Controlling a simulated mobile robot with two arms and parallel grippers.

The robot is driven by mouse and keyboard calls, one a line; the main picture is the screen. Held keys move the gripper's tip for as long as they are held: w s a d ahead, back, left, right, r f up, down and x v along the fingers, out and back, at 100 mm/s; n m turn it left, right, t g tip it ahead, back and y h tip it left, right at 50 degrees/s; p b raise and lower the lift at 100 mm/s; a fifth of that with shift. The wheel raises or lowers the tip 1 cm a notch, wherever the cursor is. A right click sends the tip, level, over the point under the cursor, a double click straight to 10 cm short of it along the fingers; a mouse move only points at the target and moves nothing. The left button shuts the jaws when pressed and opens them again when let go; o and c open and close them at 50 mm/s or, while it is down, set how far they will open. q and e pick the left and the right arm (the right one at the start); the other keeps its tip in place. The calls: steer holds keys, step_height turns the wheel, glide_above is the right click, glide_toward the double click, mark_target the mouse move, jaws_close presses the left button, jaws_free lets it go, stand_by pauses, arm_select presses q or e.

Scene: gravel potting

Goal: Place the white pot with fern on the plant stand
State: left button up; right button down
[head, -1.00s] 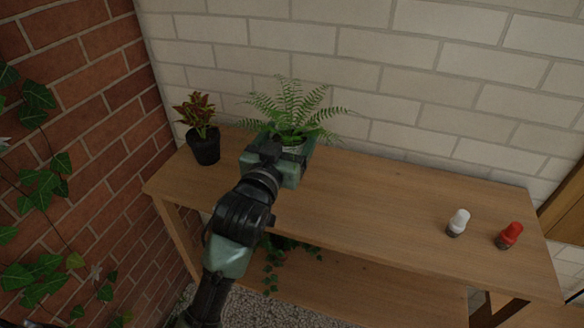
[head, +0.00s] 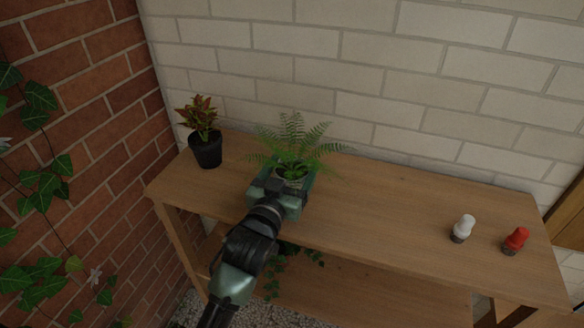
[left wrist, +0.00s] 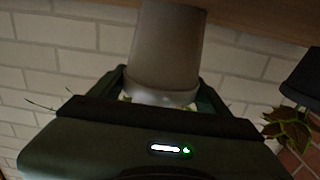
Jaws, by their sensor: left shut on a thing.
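The fern (head: 296,150) grows in a white pot (head: 292,177), mostly hidden behind my left gripper (head: 284,183) in the head view. The left wrist view is upside down and shows the pot (left wrist: 168,48) as a plain tapered cup, grey in shadow, between the gripper's two fingers near its rim. The gripper is shut on it. The pot is upright over the left part of a wooden two-level stand (head: 390,215); I cannot tell whether its base touches the top. No other plant stand is in view. My right gripper is not in view.
A black pot (head: 207,152) with a red-green plant stands at the left end of the top. A white-capped bottle (head: 463,229) and a red-capped bottle (head: 515,241) stand at the right. The middle is clear. A brick wall with ivy is left; a pale wall is behind.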

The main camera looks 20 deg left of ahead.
arm_select(q)
steer(key=o, duration=1.9)
steer(key=shift+s, duration=0.25)
steer(key=s, duration=1)
steer(key=shift+s+a+b, duration=0.2)
steer(key=shift+s+b, duration=0.05)
steer(key=shift+b, duration=0.15)
steer(key=shift+s+r, duration=0.1)
steer(key=shift+s, duration=0.45)
